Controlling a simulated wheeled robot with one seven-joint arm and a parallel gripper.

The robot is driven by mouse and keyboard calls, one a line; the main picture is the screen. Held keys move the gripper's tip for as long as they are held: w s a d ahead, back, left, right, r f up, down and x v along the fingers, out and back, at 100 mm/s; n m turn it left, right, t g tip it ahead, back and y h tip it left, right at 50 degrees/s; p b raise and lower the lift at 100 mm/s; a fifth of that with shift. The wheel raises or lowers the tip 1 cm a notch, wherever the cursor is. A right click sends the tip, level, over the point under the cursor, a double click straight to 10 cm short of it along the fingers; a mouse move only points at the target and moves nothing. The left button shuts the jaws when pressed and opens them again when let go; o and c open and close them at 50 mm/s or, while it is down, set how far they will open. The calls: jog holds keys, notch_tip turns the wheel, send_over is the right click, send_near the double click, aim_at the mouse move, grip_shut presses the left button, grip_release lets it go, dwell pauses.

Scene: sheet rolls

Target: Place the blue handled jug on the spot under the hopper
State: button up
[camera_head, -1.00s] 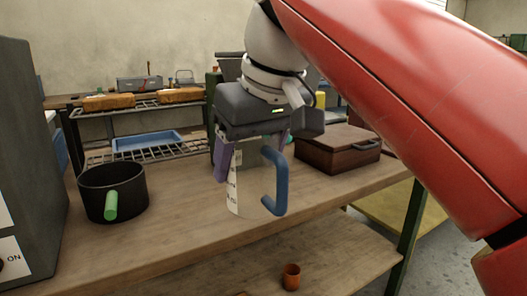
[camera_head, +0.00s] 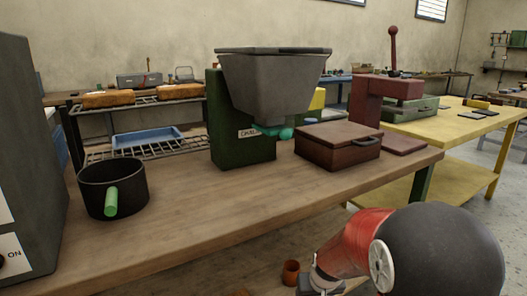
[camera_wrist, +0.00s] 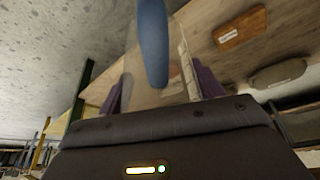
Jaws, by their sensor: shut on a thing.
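In the wrist view my gripper (camera_wrist: 160,92) has its purple fingers shut on the clear jug (camera_wrist: 145,88). The jug's blue handle (camera_wrist: 153,45) runs up the middle of that view. The jug and my fingers do not show in the head view; my arm reaches down past its bottom edge. The grey hopper (camera_head: 275,85) stands on the bench in the head view, on a green stand (camera_head: 238,140) with a label. A teal part (camera_head: 284,132) is beneath the hopper. No marked spot under it can be made out.
A black pot (camera_head: 95,190) with a green handle stands left on the wooden bench (camera_head: 200,215). A closed brown box (camera_head: 335,150) sits right of the hopper. An orange cup (camera_head: 291,272) is on the lower shelf. The bench front is clear.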

jog(key=shift+m, duration=0.4)
jog(key=f, duration=0.1)
jog(key=w+d+f, duration=0.1)
jog(key=f, duration=0.1)
jog(key=w+d+f, duration=0.1)
jog(key=f, duration=0.1)
jog(key=shift+f, duration=0.25)
jog(key=s+f, duration=0.4)
jog(key=f, duration=0.1)
jog(key=shift+s+f, duration=0.25)
jog(key=shift+s, duration=0.05)
jog(key=shift+a, duration=0.2)
